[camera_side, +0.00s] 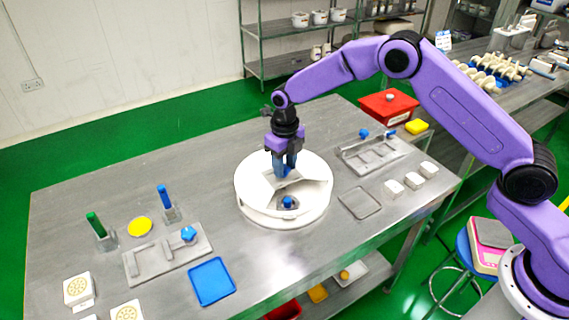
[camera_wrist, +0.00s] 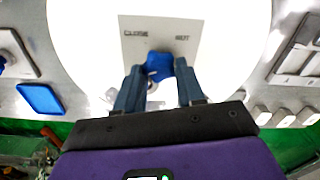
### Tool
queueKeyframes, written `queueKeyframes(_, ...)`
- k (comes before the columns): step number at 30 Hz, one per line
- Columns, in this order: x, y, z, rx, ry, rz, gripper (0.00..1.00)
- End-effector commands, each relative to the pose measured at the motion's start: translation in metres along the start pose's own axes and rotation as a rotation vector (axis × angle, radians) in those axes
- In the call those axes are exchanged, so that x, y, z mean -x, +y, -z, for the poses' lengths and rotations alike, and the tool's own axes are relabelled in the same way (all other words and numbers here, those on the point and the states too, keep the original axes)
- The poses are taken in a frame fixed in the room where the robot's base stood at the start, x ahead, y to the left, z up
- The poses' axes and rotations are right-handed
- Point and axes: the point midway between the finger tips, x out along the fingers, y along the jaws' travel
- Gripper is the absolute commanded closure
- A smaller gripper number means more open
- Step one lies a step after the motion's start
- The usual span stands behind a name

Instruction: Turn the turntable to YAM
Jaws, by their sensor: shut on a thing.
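The turntable (camera_side: 248,190) is a round white disc on a white base in the middle of the steel table. It fills the top of the wrist view (camera_wrist: 85,45). A grey plate (camera_wrist: 190,22) on it carries dark lettering that seems to read CLOSE at left and NUT at right. I cannot make out YAM. My gripper (camera_side: 287,168) points down over the turntable. In the wrist view its fingers (camera_wrist: 158,82) are shut on a blue knob (camera_wrist: 158,62). Another blue piece (camera_side: 288,202) shows in an opening at the turntable's front.
A blue tray (camera_side: 212,282) and a grey holder (camera_side: 140,268) lie left and in front. Green (camera_side: 96,224) and blue (camera_side: 165,196) upright handles stand at left. A second grey holder (camera_side: 392,156), an empty frame (camera_side: 360,203) and white blocks (camera_side: 411,181) are at right.

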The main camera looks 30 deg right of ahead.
Motion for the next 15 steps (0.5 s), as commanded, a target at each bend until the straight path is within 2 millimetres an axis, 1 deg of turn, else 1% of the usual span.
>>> queueKeyframes(6,0.0013,0.0002,-0.0004,0.066,-0.002,-0.001,1.00)
queueKeyframes(15,0.0015,0.0002,-0.0003,0.107,-0.003,-0.001,1.00)
